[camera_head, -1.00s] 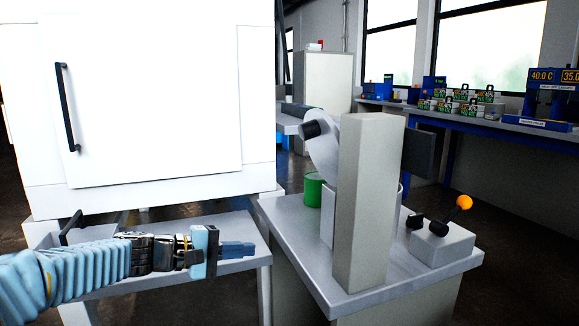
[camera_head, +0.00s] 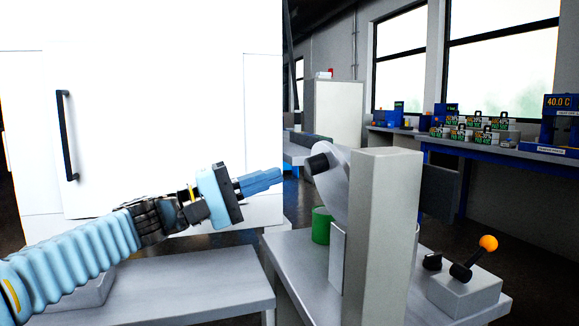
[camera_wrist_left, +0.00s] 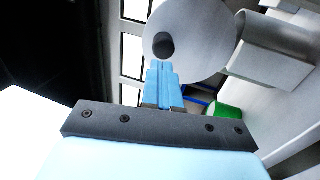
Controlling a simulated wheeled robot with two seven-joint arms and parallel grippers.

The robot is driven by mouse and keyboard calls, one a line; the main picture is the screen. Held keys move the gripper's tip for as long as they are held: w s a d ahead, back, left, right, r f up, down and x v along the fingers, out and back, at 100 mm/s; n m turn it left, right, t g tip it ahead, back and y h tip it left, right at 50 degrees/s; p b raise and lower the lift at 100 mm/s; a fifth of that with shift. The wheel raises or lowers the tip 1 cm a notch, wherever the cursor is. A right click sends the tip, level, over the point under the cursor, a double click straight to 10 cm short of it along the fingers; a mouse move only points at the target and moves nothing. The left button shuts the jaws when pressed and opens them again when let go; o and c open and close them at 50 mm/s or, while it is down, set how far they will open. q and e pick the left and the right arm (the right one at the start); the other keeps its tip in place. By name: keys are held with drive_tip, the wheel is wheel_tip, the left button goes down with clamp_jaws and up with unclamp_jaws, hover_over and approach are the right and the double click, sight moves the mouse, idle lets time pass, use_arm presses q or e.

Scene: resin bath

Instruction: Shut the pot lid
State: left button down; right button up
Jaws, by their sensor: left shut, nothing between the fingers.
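The pot lid (camera_head: 335,177) is a light grey disc with a black knob (camera_head: 317,163). It stands raised and tilted beside a tall grey column (camera_head: 384,230). The pot (camera_head: 337,255) below it is mostly hidden behind the column. My left gripper (camera_head: 262,182) is shut and empty, to the left of the knob and apart from it in the head view. In the left wrist view the lid (camera_wrist_left: 205,35) fills the top middle, and the knob (camera_wrist_left: 163,45) shows just beyond my shut fingertips (camera_wrist_left: 163,66). My right gripper is not in view.
A green can (camera_head: 321,226) stands behind the pot on the grey table (camera_head: 300,268). A box with an orange-tipped lever (camera_head: 487,243) is at the right. A white cabinet with a black handle (camera_head: 67,135) stands at the left.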

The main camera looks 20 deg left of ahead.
sight(321, 149)
use_arm(q)
drive_tip(key=shift+p+x, duration=0.35)
drive_tip(key=shift+x, duration=1.9)
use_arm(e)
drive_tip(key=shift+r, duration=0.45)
use_arm(q)
drive_tip(key=shift+w+d+r+p, duration=0.1)
drive_tip(key=shift+r+p, duration=0.2)
drive_tip(key=shift+p, duration=0.25)
drive_tip(key=w+d+r+g+y+p, duration=0.1)
drive_tip(key=p, duration=0.2)
drive_tip(key=d+r+y+p, duration=0.1)
drive_tip(key=d+r+p, duration=0.1)
drive_tip(key=p, duration=0.1)
drive_tip(key=shift+w+g+y+p, duration=0.3)
drive_tip(key=shift+w+g+p, duration=0.1)
drive_tip(key=x, duration=1.1)
drive_tip(key=shift+w+d, duration=0.25)
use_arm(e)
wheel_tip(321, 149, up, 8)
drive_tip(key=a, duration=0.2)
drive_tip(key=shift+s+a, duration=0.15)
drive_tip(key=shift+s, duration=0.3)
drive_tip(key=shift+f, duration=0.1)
